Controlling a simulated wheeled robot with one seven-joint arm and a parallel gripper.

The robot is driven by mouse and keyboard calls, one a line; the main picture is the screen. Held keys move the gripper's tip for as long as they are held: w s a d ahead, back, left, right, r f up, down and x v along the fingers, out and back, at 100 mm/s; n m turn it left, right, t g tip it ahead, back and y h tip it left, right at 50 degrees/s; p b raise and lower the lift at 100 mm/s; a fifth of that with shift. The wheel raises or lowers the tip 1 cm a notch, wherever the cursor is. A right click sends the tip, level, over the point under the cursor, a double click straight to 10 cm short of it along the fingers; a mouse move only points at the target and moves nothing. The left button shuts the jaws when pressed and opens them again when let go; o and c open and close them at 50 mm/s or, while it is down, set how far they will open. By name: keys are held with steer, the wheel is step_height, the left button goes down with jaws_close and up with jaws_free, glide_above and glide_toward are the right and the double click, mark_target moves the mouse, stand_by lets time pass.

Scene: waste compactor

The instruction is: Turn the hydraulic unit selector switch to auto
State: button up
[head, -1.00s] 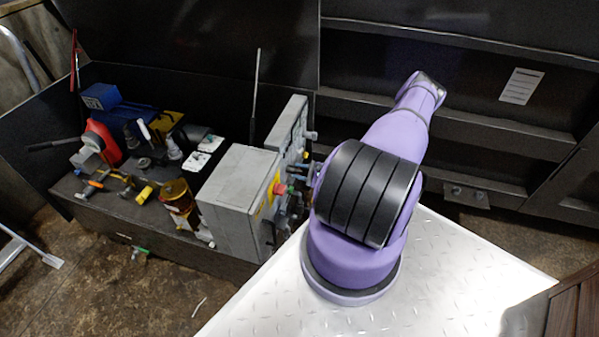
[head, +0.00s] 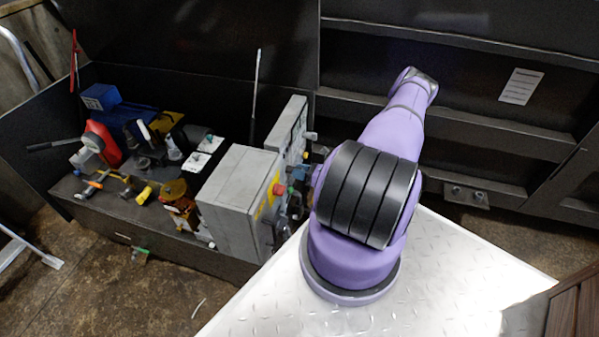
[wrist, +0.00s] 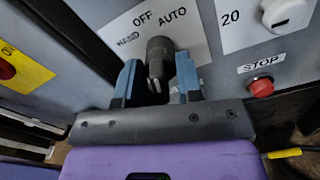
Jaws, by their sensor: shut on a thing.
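The hydraulic unit selector switch (wrist: 159,48) is a black knob on the grey panel in the wrist view. The labels HAND, OFF and AUTO are printed on a white plate (wrist: 195,50) around it. My gripper (wrist: 156,68) has blue fingers on either side of the knob and is shut on it. The knob's far end lies close below the OFF and AUTO labels; its exact pointing is hard to tell. In the head view, the grey control box (head: 240,195) stands left of my purple arm, which largely hides the gripper and the switch.
A red STOP button (wrist: 261,87) and a white dial (wrist: 284,12) are right of the switch. A red button on a yellow plate (wrist: 22,72) is to the left. Tools and parts crowd the dark bench (head: 120,215) in the head view.

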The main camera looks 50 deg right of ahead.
steer(key=m, duration=0.5)
steer(key=shift+d+m, duration=0.1)
steer(key=shift+m, duration=0.2)
stand_by(0.4)
steer(key=o, duration=0.6)
steer(key=shift+c, duration=0.2)
steer(key=shift+s, duration=0.1)
steer(key=v, duration=1)
steer(key=shift+s+d, duration=0.15)
steer(key=shift+s, duration=0.15)
